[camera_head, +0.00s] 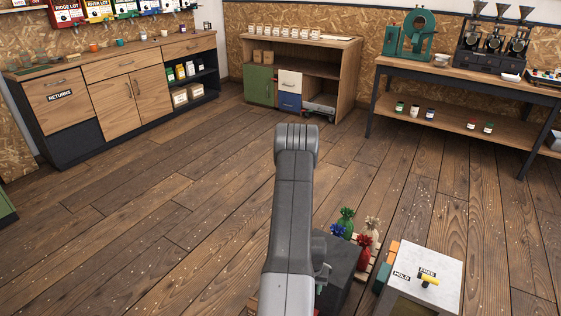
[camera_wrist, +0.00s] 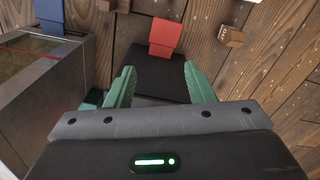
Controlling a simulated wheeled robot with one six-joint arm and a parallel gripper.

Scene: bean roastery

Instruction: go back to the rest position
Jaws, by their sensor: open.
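My gripper (camera_wrist: 158,78) shows in the wrist view with its two green fingers spread apart and nothing between them. A black surface (camera_wrist: 160,70) with a red piece (camera_wrist: 175,38) at its far edge lies beyond the fingers; I cannot tell how far below them it is. In the head view my grey arm stands in the lower middle.
Near the arm are small tied bags, one red (camera_head: 364,245), and a pale box with a yellow handle (camera_head: 448,265). A wooden counter (camera_head: 130,95), a shelf unit (camera_head: 345,75) and a long bench (camera_head: 470,80) stand farther back. The plank floor (camera_head: 150,215) at left is clear.

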